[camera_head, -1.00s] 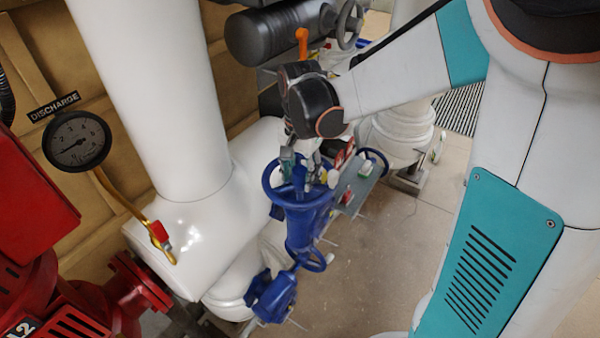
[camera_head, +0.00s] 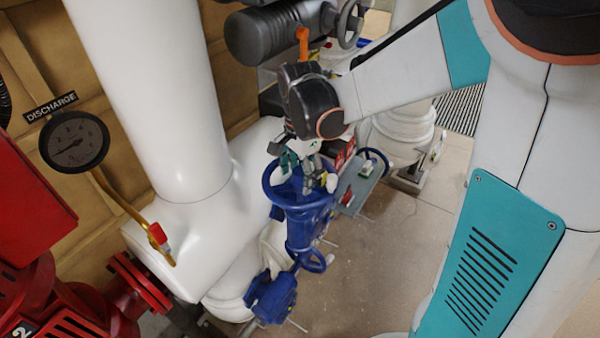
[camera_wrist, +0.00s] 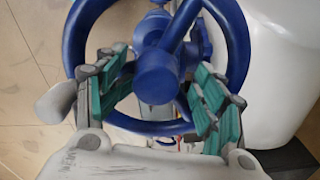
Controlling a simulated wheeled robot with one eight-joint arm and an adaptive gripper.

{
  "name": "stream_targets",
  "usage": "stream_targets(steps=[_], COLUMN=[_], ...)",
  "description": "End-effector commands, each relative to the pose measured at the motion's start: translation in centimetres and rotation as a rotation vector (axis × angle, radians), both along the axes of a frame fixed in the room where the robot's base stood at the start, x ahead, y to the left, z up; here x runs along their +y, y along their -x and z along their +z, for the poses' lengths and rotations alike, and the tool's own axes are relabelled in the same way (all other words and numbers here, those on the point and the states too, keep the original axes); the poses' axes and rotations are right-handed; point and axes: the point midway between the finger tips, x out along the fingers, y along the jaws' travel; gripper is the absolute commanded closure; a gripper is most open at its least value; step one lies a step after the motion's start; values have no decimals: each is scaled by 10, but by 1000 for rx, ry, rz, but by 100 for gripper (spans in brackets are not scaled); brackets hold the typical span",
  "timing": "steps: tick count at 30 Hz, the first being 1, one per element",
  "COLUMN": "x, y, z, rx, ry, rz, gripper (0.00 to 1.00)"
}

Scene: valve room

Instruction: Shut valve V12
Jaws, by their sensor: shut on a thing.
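A blue handwheel (camera_head: 268,181) tops a blue valve (camera_head: 300,235) in the middle of the head view. My gripper (camera_head: 306,172) is at the wheel from above, its green-padded fingers reaching in among the spokes. In the wrist view the wheel's rim (camera_wrist: 238,45) and its hub are close. My gripper (camera_wrist: 160,72) has one finger on each side of the hub and is shut on the wheel. The fingers hide parts of the lower rim. I cannot read a V12 label on this valve.
A grey panel (camera_head: 358,185) with small coloured parts is right of the wheel. A dark cylinder (camera_head: 270,35) lies behind.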

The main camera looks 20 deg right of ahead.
Motion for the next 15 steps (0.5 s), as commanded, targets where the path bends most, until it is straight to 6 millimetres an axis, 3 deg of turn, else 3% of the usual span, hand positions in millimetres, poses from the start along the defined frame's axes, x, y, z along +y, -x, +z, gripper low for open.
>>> stream_targets(steps=[8, 15], x=[0, 1], y=[5, 4], z=[3, 27], rx=[12, 12], ry=[-1, -1], rz=[-6, -5], gripper=[43, 43])
